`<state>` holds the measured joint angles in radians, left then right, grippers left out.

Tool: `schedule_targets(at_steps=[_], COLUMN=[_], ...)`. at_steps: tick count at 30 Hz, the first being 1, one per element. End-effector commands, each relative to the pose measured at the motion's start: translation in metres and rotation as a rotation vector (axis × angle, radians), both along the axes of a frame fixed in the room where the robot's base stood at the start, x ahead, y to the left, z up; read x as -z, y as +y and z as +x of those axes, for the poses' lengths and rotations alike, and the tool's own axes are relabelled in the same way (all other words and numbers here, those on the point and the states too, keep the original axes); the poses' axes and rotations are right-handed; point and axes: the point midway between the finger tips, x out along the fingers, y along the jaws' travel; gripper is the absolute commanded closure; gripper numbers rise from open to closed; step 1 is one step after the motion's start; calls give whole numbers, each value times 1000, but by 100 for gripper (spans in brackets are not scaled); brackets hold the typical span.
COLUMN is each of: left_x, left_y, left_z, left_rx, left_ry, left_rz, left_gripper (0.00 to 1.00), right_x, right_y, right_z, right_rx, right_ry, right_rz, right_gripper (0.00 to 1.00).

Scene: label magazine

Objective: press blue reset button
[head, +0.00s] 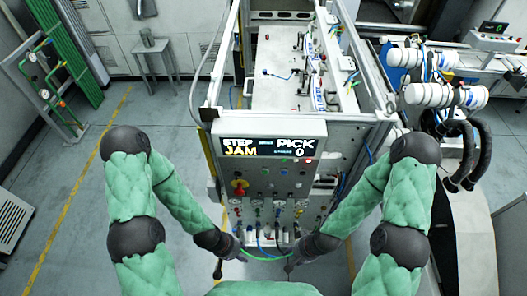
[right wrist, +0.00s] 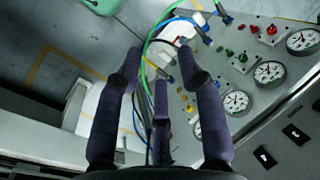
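The control panel (head: 268,185) faces me in the middle of the head view, with small coloured buttons and knobs below its display. I cannot single out the blue reset button; the controls are too small. My right gripper (head: 289,264) is low in front of the panel, on its right side. In the right wrist view its dark fingers (right wrist: 161,75) are spread apart with nothing held between them, and the panel face (right wrist: 250,75) is to their right. My left gripper (head: 219,268) hangs low at the panel's left; its fingers are too small to read.
The display (head: 268,147) reads STEP JAM and PICK 0. A red knob on yellow (head: 239,187) sits at the panel's left. Gauges (right wrist: 269,73) line the panel. Green and blue hoses (right wrist: 150,62) run close to my right fingers. Open floor (head: 110,110) lies at left.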

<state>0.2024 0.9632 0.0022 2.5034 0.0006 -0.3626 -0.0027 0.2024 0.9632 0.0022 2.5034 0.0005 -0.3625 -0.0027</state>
Motion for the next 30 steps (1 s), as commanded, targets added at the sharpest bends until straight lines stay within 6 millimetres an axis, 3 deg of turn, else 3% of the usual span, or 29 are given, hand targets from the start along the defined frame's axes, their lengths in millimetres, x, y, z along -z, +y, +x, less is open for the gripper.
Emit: schedule_targets(at_steps=[1, 3, 11, 15, 16, 30], left_x=[-13, -17, -15, -15, -15, -15], left_y=[0, 0, 0, 0, 0, 0], left_z=[0, 0, 0, 0, 0, 0], left_rx=[0, 0, 0, 0, 0, 0], left_ry=[1, 1, 1, 1, 1, 1], left_rz=[0, 0, 0, 0, 0, 0], left_gripper=[60, 60, 60, 60, 60, 60], right_x=[-13, -17, -15, -15, -15, -15], right_y=[0, 0, 0, 0, 0, 0], right_z=[0, 0, 0, 0, 0, 0], right_rx=[0, 0, 0, 0, 0, 0], right_ry=[1, 1, 1, 1, 1, 1], right_rz=[0, 0, 0, 0, 0, 0], right_gripper=[61, 61, 61, 95, 100, 100])
